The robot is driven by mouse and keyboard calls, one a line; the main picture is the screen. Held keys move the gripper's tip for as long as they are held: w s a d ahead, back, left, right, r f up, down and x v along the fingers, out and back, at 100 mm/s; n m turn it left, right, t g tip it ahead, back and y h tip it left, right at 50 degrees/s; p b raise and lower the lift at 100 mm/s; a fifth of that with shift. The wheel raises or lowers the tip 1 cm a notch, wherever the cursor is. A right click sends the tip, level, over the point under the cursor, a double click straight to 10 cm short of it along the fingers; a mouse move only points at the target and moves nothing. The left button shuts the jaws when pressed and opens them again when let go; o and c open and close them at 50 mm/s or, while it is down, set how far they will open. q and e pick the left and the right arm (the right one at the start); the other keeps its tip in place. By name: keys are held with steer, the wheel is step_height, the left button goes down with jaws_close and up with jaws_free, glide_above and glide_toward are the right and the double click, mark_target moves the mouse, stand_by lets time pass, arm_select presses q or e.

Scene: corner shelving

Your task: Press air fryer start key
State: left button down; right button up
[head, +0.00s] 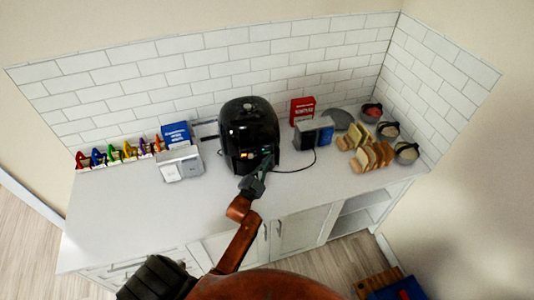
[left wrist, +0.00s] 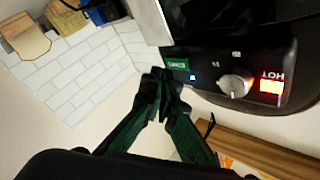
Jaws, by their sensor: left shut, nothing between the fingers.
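The black air fryer (head: 236,128) stands on the counter against the tiled wall. Its front panel (left wrist: 222,65) fills the upper right of the left wrist view. On it are a green key with white lettering (left wrist: 178,65), a small blue light (left wrist: 193,77), a silver knob (left wrist: 235,85) and a glowing orange display marked HOT (left wrist: 271,87). My left gripper (head: 265,165) is at the right part of the air fryer's front. Its fingers (left wrist: 166,78) are shut and empty, just beside the green key; I cannot tell whether they touch it. My right gripper is not in view.
A toaster (head: 314,132), bread slices (head: 375,155) and bowls (head: 407,153) stand to the right. A white box (head: 181,163) and a colourful rack (head: 119,154) stand to the left. A black cord (head: 300,168) lies on the counter. The counter's front left is clear.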

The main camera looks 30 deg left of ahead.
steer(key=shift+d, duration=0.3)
arm_select(q)
steer(key=shift+w+a, duration=0.1)
stand_by(0.5)
steer(key=shift+w+a, duration=0.2)
steer(key=shift+a, duration=0.05)
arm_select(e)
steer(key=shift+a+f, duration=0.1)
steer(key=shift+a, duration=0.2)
